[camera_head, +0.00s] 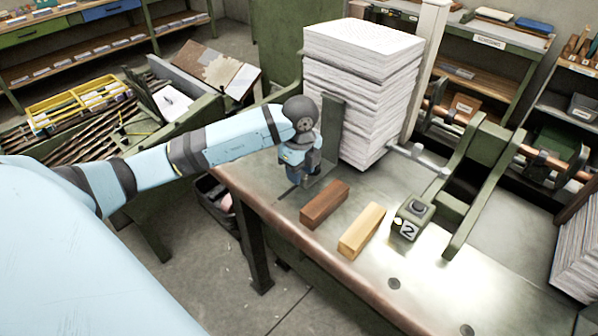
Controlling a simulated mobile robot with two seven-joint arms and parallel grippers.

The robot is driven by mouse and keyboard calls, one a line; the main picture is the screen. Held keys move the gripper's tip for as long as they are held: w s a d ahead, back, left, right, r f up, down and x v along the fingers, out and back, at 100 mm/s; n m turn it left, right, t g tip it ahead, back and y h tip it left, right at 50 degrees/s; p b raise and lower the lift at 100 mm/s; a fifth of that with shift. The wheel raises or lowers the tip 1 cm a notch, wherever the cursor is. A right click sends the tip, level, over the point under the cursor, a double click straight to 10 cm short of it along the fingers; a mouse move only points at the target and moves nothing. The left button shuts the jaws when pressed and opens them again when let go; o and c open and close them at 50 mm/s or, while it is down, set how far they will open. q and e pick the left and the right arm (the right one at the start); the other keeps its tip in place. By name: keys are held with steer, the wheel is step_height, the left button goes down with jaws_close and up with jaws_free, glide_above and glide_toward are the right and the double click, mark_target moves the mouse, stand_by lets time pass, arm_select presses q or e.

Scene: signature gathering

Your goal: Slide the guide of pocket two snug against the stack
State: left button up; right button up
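A tall stack of white paper (366,95) stands upright on the metal-topped table, its layers slightly uneven. A green upright guide plate (333,120) stands at the stack's left side. I cannot tell whether it touches the paper or a narrow gap remains. My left gripper (296,181) points down at the left of the guide, close to its lower part. Its fingers are small and partly hidden by the wrist, so their opening and any contact are unclear. A green block marked "2" (408,229) sits on the table in front of the stack. My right gripper is not in view.
A dark brown wooden block (325,204) and a light wooden block (362,230) lie near the table's front edge. A green lever frame (478,180) stands to the right, with another paper stack (580,255) beyond. The tabletop's front right is clear.

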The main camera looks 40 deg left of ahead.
arm_select(q)
steer(key=shift+f, duration=0.1)
steer(key=shift+s, duration=0.1)
step_height(320, 180, up, 14)
stand_by(0.6)
steer(key=shift+f, duration=0.1)
stand_by(0.4)
